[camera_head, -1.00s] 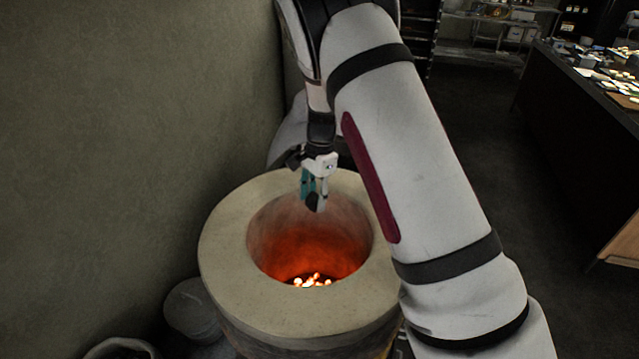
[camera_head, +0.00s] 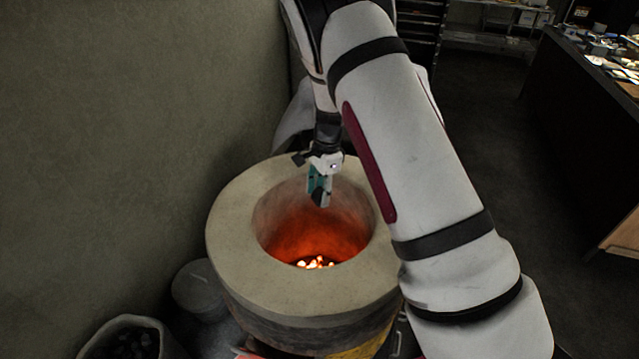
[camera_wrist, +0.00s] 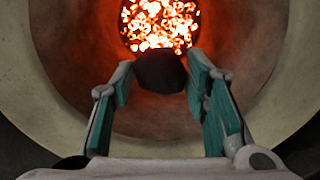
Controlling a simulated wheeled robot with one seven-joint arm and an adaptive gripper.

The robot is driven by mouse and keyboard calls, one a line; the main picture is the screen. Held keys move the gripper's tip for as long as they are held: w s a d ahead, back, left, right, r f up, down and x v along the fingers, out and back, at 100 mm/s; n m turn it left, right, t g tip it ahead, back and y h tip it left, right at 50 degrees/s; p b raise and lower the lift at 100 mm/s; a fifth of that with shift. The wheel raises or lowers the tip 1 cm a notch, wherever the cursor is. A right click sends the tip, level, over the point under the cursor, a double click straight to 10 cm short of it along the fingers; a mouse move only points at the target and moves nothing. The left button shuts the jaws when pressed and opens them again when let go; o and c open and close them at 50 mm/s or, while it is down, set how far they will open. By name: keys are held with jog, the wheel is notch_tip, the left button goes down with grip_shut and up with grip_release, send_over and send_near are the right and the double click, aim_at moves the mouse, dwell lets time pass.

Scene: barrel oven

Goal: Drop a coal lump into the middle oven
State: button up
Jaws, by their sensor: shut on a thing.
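The barrel oven (camera_head: 236,240) stands in the middle of the head view, with a thick pale round rim and an open top. Glowing embers (camera_head: 315,263) lie at its bottom, and they also show in the wrist view (camera_wrist: 160,22). My gripper (camera_head: 320,200) points down into the oven's mouth, above the embers. In the wrist view my gripper (camera_wrist: 160,75) is shut on a dark coal lump (camera_wrist: 160,72), held between the teal finger pads. In the head view the lump is hard to make out among the fingers.
A sack (camera_head: 88,350) of dark lumps stands at the lower left. A grey rounded container (camera_head: 195,290) is left of the oven. A wall (camera_head: 130,130) runs along the left. A dark counter (camera_head: 590,130) with items stands at the right, with clear floor before it.

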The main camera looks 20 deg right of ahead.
jog(key=shift+f, duration=0.4)
jog(key=o, duration=1.2)
jog(key=r, duration=0.4)
jog(key=d+r, duration=0.1)
jog(key=r, duration=0.7)
jog(key=shift+w+d, duration=0.1)
jog(key=shift+d, duration=0.1)
